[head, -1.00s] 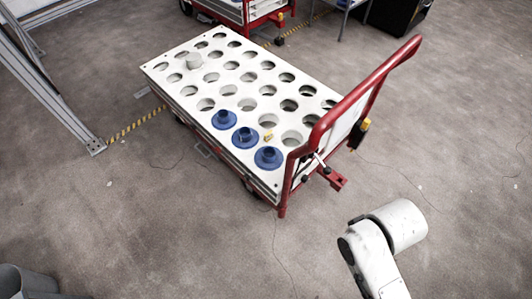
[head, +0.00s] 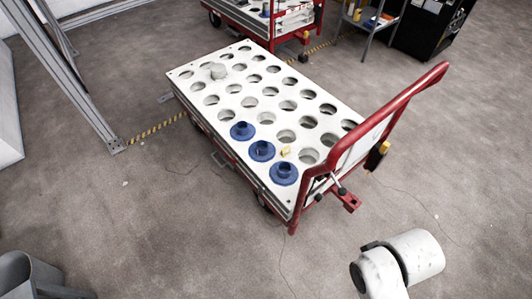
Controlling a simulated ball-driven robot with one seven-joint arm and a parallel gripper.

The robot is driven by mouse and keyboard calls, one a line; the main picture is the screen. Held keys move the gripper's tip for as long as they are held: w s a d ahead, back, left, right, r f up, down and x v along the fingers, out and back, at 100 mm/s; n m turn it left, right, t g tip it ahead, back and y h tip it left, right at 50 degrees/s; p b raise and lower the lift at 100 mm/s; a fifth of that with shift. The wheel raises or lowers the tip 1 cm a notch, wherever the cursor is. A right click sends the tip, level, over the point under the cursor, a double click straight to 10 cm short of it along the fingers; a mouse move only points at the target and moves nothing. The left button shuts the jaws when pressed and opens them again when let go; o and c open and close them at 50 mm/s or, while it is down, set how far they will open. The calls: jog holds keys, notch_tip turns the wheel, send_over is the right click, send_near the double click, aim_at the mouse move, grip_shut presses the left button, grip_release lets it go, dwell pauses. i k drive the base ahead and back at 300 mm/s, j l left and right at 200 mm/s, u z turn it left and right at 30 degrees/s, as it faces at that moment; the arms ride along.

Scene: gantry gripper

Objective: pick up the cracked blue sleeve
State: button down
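Three blue sleeves sit in a row in holes at the near left end of the white cart top: one at the left (head: 242,131), one in the middle (head: 261,151) and one at the right (head: 284,173). I cannot tell at this size which one is cracked. A small yellowish piece (head: 286,152) lies beside the middle and right sleeves. A part of my white arm shows at the bottom right, well apart from the cart. My gripper's fingers are not in view.
A red push handle (head: 385,98) rises at the right. A second red cart (head: 262,22) and a shelf stand behind. A metal frame (head: 75,75) stands left. Floor before the cart is clear.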

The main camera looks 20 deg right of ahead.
aim_at(262, 151)
jog(key=i+u, duration=0.2)
jog(key=i, duration=0.25)
jog(key=i+l+u, duration=0.2)
jog(key=i, duration=0.2)
jog(key=i+l+u, duration=0.2)
jog(key=i, duration=0.25)
jog(key=i+l+u, duration=0.2)
jog(key=i+l, duration=0.1)
jog(key=i, duration=0.1)
